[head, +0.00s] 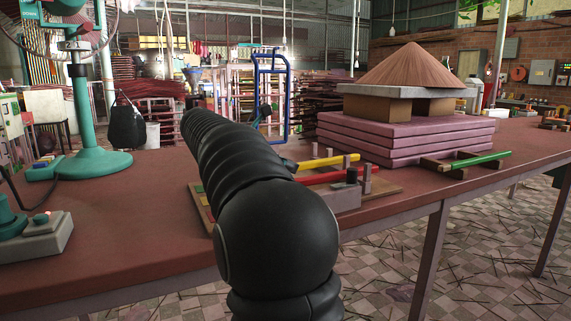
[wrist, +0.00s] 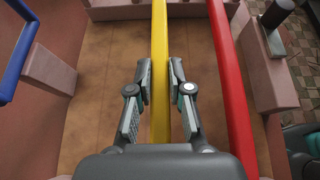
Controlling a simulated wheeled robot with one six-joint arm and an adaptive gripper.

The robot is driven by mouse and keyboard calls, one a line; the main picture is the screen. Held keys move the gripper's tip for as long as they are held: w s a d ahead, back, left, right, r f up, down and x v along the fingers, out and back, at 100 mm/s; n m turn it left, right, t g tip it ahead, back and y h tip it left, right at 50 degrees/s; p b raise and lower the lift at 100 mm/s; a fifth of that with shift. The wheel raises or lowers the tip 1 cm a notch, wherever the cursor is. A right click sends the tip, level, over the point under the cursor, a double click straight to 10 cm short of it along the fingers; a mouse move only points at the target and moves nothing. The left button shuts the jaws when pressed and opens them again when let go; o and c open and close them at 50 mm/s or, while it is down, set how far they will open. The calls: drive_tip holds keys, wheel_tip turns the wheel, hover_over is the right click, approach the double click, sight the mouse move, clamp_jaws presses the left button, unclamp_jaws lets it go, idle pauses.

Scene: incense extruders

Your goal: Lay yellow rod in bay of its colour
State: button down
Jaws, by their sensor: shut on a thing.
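The yellow rod (wrist: 160,40) runs lengthwise up the middle of the wrist view, between the two fingers of my gripper (wrist: 160,82). The gripper is shut on it. In the head view the far part of the yellow rod (head: 328,161) shows beyond my arm, near a pinkish post; my arm hides the gripper and the rest of the rod. A red rod (wrist: 231,85) lies to the right of the yellow one, apart from the fingers; it also shows in the head view (head: 338,176). A blue rod (wrist: 20,50) is at the left of the wrist view.
Beneath is a wooden board (wrist: 95,115) with pinkish blocks (wrist: 273,65). In the head view, a green rod (head: 482,159) rests on a wooden stand at the right, near stacked pink slabs (head: 400,148). A green fan (head: 88,162) and a grey button box (head: 40,240) stand left.

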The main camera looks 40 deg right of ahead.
drive_tip(key=shift+f, duration=0.35)
drive_tip(key=c, duration=1.1)
unclamp_jaws()
drive_tip(key=shift+r, duration=0.65)
drive_tip(key=p+v, duration=0.2)
drive_tip(key=v, duration=1)
drive_tip(key=shift+f, duration=0.1)
drive_tip(key=shift+s, duration=0.1)
